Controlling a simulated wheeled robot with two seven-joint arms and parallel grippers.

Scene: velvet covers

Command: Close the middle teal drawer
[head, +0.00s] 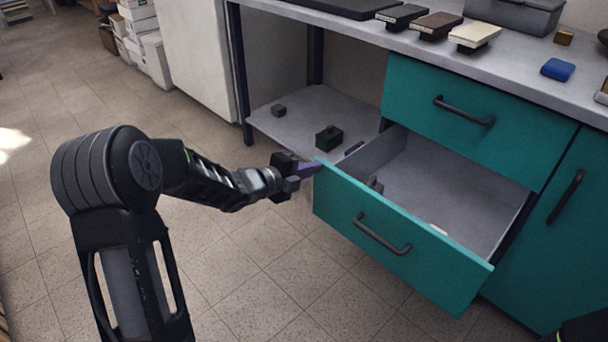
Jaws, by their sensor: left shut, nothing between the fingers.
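The middle teal drawer (391,240) is pulled well out of the cabinet below the bench. Its dark bar handle (382,234) is on the front panel, and its grey inside shows, with a small grey item and a small pale item in it. My left gripper (312,168) is shut and empty at the left end of the drawer's front panel, by its top corner. I cannot tell whether the fingertips touch the panel. My right gripper does not show clearly; only a dark piece is at the bottom right corner.
A closed teal drawer (470,108) sits above, and a teal door (556,225) is to the right. A lower shelf (297,128) at left holds a dark green box (329,138). The bench top (510,62) carries several small items.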

